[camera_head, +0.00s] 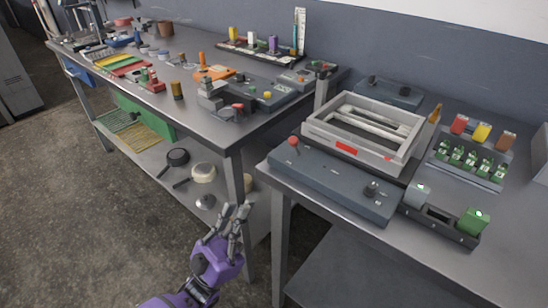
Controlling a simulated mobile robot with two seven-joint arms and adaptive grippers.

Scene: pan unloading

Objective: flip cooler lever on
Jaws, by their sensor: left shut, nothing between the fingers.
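A lever with a red knob (293,142) stands at the left end of a long dark grey panel (333,178) on the right-hand table. A dark round knob (371,189) is at that panel's other end. No readable label shows which control is the cooler lever, and whether the red-knobbed lever is on or off cannot be told. My left gripper (236,212), purple with grey fingers, is at the bottom centre, in front of the gap between the tables. It is shut, empty and apart from the panel. My right gripper is out of view.
A light grey open frame (365,132) with a red label sits behind the panel. A rack of green parts (470,160) and a dark holder (437,220) are to the right. The left table (205,130) carries several fixtures. Pans (176,158) lie on its lower shelf.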

